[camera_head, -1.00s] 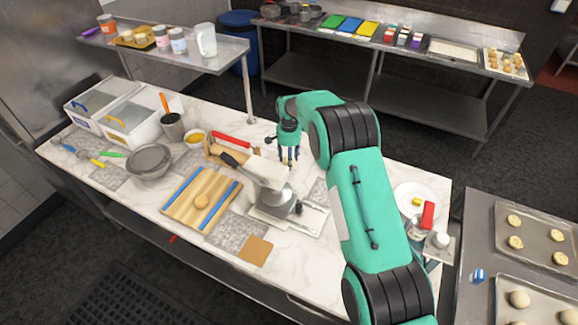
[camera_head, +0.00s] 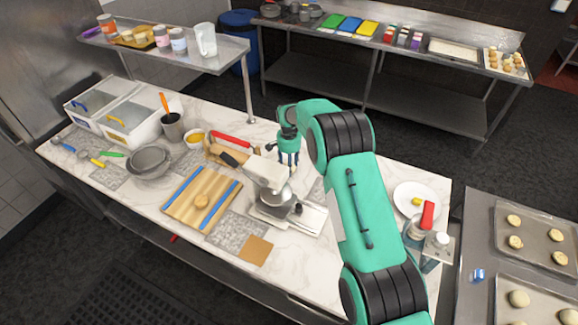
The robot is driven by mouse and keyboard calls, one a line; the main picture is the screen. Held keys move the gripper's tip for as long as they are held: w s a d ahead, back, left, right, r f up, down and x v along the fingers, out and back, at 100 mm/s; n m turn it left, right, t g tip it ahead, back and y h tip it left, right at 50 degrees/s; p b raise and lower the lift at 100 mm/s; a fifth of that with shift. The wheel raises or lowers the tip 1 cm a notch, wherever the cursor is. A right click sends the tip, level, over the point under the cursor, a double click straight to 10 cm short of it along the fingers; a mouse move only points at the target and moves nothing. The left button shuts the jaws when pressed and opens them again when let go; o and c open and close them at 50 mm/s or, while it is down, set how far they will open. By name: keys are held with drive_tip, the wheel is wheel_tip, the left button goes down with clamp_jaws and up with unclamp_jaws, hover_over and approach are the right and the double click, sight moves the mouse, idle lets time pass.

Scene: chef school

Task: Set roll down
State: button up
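My gripper (camera_head: 289,157) points down over the back of the marble counter, behind the stand mixer (camera_head: 270,178). Its dark fingers are small in the picture and partly hidden near the mixer, so I cannot tell whether they hold anything. A round tan dough piece (camera_head: 202,202) lies on the wooden board (camera_head: 185,209) between two blue strips, apart from my gripper. Several round rolls (camera_head: 507,66) sit on a tray on the far steel table. I cannot tell which piece is the task's roll.
A white plate (camera_head: 412,194) and bottles (camera_head: 436,244) stand at right. Dough trays (camera_head: 540,235) lie on the right table.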

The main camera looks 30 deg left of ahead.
drive_tip(key=o, duration=1.1)
drive_tip(key=shift+f, duration=0.1)
wheel_tip(320, 180, up, 12)
drive_tip(key=shift+r+b, duration=0.2)
drive_tip(key=shift+b, duration=0.1)
idle(0.3)
idle(0.3)
